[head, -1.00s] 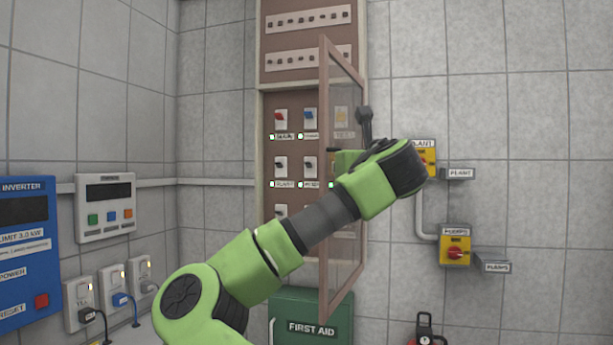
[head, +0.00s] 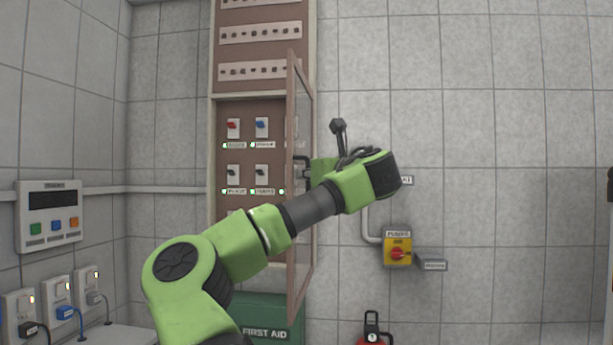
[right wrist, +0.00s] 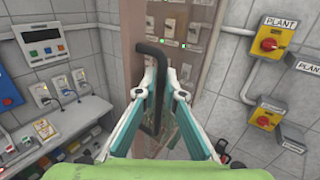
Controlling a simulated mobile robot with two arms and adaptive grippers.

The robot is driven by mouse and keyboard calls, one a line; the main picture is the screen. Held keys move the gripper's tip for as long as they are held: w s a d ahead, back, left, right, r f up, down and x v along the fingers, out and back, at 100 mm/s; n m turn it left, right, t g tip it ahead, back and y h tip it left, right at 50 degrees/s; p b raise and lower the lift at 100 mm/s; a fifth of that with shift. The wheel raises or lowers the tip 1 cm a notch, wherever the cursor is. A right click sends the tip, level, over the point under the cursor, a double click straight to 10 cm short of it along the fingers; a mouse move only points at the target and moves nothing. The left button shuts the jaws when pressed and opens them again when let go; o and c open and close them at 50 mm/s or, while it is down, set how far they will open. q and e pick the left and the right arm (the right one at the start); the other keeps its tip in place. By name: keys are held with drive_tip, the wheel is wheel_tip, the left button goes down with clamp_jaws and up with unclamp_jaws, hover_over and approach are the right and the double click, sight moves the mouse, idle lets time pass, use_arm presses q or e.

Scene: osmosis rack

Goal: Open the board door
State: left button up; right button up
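The board door (head: 291,120) is a glazed panel in a brown frame. In the head view it stands swung out from the board (head: 217,150), hinged at the board's right edge and seen nearly edge-on. Its black bar handle (right wrist: 157,100) shows in the right wrist view. My right gripper (right wrist: 170,72) has its fingers apart, one on each side of the handle bar. The bar is close to the left finger; I cannot tell if they touch. In the head view my right wrist hides most of this gripper. My left gripper is not in view.
A yellow pumps switch (head: 397,250) is on the wall right of the door. A green first aid box (head: 262,310) is below the board. A control panel (head: 50,215) and sockets (head: 60,295) are on the left.

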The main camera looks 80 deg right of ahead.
drive_tip(key=v, duration=1.2)
idle(0.6)
